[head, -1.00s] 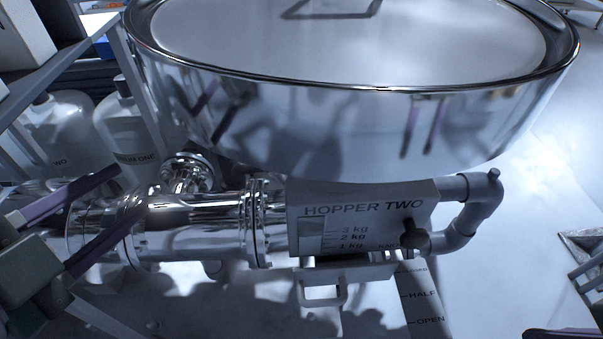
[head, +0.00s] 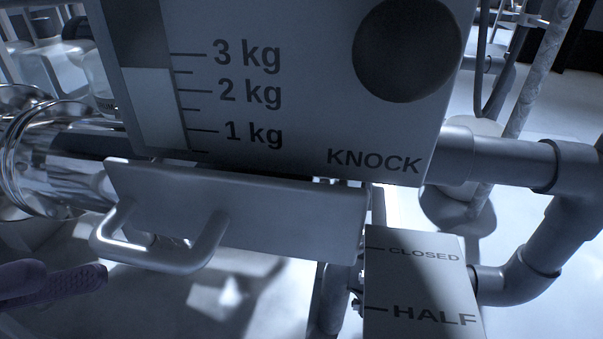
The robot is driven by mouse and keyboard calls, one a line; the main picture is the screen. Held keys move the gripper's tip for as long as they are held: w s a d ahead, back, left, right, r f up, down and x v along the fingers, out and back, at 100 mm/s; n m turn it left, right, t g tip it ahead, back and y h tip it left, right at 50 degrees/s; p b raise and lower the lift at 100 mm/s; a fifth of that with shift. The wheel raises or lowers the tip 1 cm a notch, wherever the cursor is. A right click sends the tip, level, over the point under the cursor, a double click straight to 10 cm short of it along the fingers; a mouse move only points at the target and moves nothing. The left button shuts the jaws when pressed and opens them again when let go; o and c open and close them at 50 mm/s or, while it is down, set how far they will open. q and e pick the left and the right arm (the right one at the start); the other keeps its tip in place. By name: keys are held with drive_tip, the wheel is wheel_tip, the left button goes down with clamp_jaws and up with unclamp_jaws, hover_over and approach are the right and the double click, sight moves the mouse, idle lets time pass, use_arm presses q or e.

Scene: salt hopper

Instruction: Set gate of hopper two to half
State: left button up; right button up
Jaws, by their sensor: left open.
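The front of hopper two (head: 300,110) fills the upper middle of the head view. The gate (head: 270,215) is a grey plate under it, with a U-shaped handle (head: 205,245) on its front. A scale plate (head: 410,275) right of the gate reads CLOSED and HALF; the gate's right end is beside the CLOSED line, and HALF lies nearer me. My left gripper (head: 55,285) shows only its purple fingers at the lower left edge. It is open, left of the handle and apart from it. My right gripper is out of view.
The level window (head: 155,105) shows pale fill between the 2 kg and 3 kg marks. A dark round knob (head: 405,50) sits above the word KNOCK. A grey bent pipe (head: 545,240) runs down the right side. A shiny metal pipe (head: 60,165) lies at the left.

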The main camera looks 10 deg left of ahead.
sight(128, 247)
use_arm(q)
drive_tip(key=shift+w+d+r, duration=0.1)
drive_tip(key=shift+d+r, duration=0.35)
drive_tip(key=shift+r, duration=0.2)
drive_tip(key=x, duration=0.5)
drive_tip(key=shift+w+d+f, duration=0.1)
drive_tip(key=shift+d+f, duration=0.05)
drive_tip(key=shift+f, duration=0.05)
drive_tip(key=shift+w+d+r+b, duration=0.1)
drive_tip(key=shift+d+b, duration=0.2)
drive_tip(key=shift+d, duration=0.1)
drive_tip(key=c, duration=0.3)
clamp_jaws()
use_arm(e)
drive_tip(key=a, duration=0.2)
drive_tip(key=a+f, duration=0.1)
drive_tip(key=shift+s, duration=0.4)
use_arm(q)
drive_tip(key=shift+r, duration=0.1)
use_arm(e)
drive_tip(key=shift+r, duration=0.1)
